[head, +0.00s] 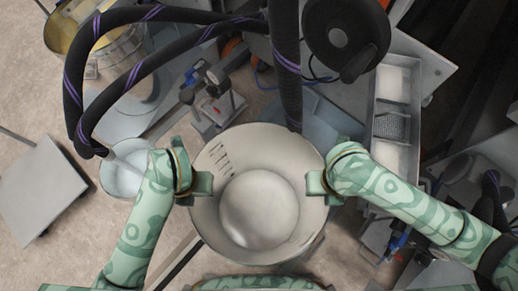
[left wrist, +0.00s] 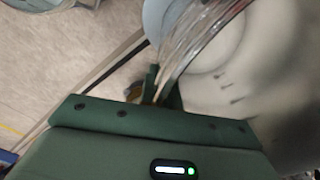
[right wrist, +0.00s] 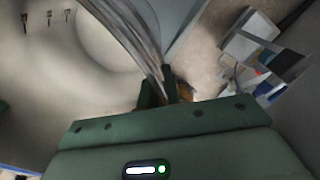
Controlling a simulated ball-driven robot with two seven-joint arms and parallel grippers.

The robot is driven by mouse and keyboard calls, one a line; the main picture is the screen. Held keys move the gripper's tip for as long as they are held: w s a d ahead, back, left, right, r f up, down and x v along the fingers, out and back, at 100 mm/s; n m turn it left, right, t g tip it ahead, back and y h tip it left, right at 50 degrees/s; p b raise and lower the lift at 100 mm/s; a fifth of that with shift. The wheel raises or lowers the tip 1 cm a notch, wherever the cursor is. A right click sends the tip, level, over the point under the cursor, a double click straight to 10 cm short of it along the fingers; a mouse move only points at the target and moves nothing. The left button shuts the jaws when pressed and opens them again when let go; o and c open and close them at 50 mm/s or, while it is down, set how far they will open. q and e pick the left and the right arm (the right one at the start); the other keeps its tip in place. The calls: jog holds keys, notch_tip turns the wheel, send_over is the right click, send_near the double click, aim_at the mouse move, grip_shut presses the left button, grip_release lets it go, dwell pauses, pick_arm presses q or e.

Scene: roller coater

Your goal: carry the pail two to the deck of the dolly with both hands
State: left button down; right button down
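A large pale pail (head: 258,140), open at the top, is in the middle of the head view, with a round bottom and a row of dark slots inside. I take it to be pail two. My left gripper (head: 203,184) is shut on its left rim, and my right gripper (head: 316,184) is shut on its right rim. The rim runs between the fingers in the left wrist view (left wrist: 205,35) and the right wrist view (right wrist: 135,40). The dolly (head: 40,190) has a flat grey deck, bare where visible, at the far left.
A small light-blue bucket (head: 118,180) stands between the pail and the dolly. A yellow-topped drum (head: 75,25) is at the upper left. Thick black hoses (head: 75,95) hang over the upper left. Machinery and a metal trough (head: 395,100) crowd the right. Floor is clear at the lower left.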

pick_arm(q)
jog(key=shift+w+r, duration=0.1)
jog(key=shift+r, duration=0.1)
pick_arm(e)
jog(key=shift+w+r, duration=0.1)
jog(key=shift+r, duration=0.1)
